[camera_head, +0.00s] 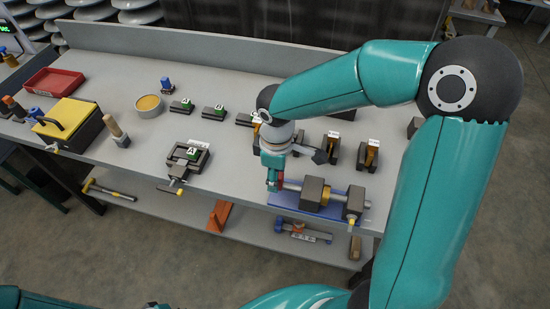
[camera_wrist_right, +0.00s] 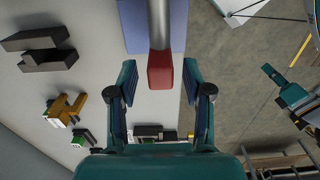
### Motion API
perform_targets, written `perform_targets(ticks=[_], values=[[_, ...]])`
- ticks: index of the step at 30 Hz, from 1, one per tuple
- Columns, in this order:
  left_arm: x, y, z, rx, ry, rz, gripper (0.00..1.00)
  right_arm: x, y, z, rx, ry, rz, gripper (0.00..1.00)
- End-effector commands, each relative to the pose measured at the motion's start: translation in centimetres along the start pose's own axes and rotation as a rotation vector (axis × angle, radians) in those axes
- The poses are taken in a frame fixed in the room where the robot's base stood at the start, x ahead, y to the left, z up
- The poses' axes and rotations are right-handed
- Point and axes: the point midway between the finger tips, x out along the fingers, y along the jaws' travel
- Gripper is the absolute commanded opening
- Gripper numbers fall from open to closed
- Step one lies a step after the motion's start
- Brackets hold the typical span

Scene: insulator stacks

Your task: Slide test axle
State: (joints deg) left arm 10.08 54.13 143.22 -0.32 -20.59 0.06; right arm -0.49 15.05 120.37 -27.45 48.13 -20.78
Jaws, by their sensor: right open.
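The test axle is a silver rod (camera_head: 293,186) with a red end block (camera_head: 280,180), lying in a fixture with dark blocks on a blue base plate (camera_head: 285,200) at the bench's front right. In the right wrist view the red end block (camera_wrist_right: 160,70) and grey rod (camera_wrist_right: 158,25) point toward me. My right gripper (camera_head: 272,180) is at the red end. In its wrist view its open fingers (camera_wrist_right: 163,88) stand either side of the red block, with gaps showing on both sides. My left gripper is not in view.
The grey bench (camera_head: 130,80) has a low back wall. Dark blocks with orange parts (camera_head: 371,153) stand behind the fixture. A dark clamp (camera_head: 187,160) marked A lies left of my gripper. A yellow-lidded box (camera_head: 68,118) and red tray (camera_head: 52,80) are far left.

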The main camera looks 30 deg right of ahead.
Motion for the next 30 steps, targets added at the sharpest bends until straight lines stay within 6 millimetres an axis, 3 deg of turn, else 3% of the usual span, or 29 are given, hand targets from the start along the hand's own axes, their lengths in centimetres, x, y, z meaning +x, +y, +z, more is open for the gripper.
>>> perform_targets(ticks=[15,21,30], values=[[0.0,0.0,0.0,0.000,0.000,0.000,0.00,-9.3,0.0,0.0,0.000,0.005,0.001,0.50],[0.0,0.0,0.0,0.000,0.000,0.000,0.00,-10.6,0.0,0.0,-0.001,0.002,-0.001,0.50],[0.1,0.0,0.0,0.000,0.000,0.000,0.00,-10.7,0.0,0.1,0.000,0.002,-0.001,0.50]])
